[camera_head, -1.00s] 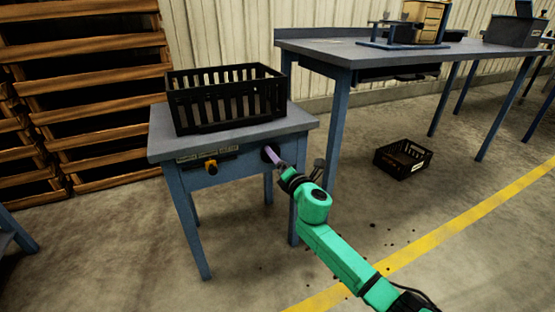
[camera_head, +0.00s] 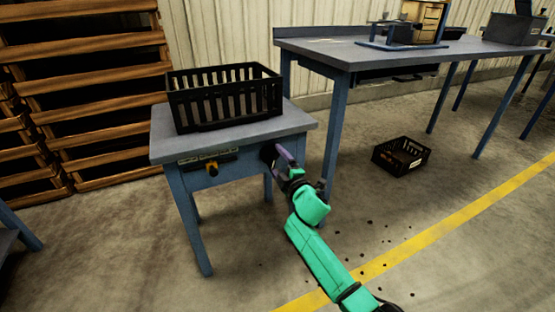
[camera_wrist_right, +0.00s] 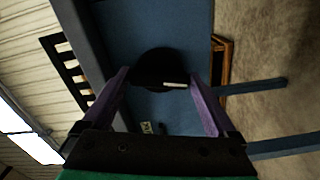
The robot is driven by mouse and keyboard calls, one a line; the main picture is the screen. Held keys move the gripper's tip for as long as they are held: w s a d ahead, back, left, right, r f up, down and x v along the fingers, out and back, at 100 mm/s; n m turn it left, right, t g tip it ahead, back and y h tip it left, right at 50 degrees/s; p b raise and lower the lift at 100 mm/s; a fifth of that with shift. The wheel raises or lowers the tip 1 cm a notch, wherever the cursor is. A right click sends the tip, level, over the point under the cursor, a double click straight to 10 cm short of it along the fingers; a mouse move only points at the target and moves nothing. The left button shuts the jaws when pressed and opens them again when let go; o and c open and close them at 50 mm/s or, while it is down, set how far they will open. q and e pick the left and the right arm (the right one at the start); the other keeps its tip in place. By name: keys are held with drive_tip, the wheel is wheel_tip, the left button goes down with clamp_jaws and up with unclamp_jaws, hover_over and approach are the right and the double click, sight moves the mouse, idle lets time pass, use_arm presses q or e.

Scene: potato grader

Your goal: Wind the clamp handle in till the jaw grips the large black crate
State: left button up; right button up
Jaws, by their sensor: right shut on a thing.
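The large black crate (camera_head: 188,108) sits upright on the small blue table (camera_head: 160,148). The clamp handle, a black round knob (camera_head: 266,154), is on the table's front near its right corner. In the right wrist view the handle (camera_wrist_right: 158,66) is a dark disc with a pale bar, between my purple fingers. My right gripper (camera_head: 279,154), also in the wrist view (camera_wrist_right: 162,80), is shut on the handle. The fingers partly hide the knob in the head view. I cannot make out the clamp jaw or its gap to the crate. My left gripper is out of view.
An orange knob (camera_head: 211,168) sits on the table's front, left of the handle. A long blue bench (camera_head: 400,55) stands behind on the right. A smaller black crate (camera_head: 401,157) is on the floor. Wooden racks (camera_head: 90,103) stand at left. Open floor lies in front.

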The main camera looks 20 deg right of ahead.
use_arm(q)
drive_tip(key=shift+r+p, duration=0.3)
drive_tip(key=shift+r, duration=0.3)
use_arm(e)
drive_tip(key=shift+f+m, duration=0.15)
drive_tip(key=shift+m, duration=0.85)
drive_tip(key=o, duration=1)
drive_tip(key=shift+s, duration=0.1)
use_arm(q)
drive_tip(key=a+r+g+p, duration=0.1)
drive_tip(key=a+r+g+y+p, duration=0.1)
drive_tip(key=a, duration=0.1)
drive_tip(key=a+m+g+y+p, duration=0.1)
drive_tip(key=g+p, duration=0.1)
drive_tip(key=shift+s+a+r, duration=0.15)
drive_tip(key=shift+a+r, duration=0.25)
use_arm(e)
drive_tip(key=s, duration=1.4)
drive_tip(key=shift+s+d, duration=0.15)
drive_tip(key=shift+s, duration=0.1)
